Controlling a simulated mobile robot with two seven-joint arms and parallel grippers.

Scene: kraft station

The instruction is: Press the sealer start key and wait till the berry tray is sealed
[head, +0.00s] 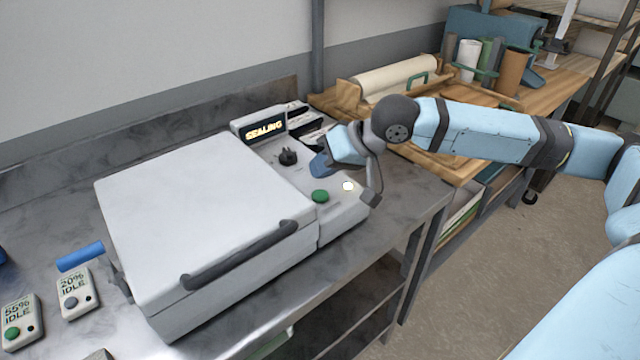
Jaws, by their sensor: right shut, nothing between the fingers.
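The tray sealer (200,215) stands on the metal bench with its large white lid closed and a dark handle (238,258) along the front. Its display (265,128) reads "SEALING". On its control panel are a green key (320,196), a lit pale key or lamp (348,186) and a black knob (288,157). My right gripper (320,165) is shut and empty, over the panel behind the green key; I cannot tell whether it touches anything. The berry tray is not visible; the closed lid hides the inside. My left gripper is not in view.
Two small boxes reading "20% IDLE" (75,292) and "55% IDLE" (20,322) sit at the left of the bench. A wooden bench behind my right arm holds a paper roll (395,76) and several cups. The bench's front edge is close to the sealer.

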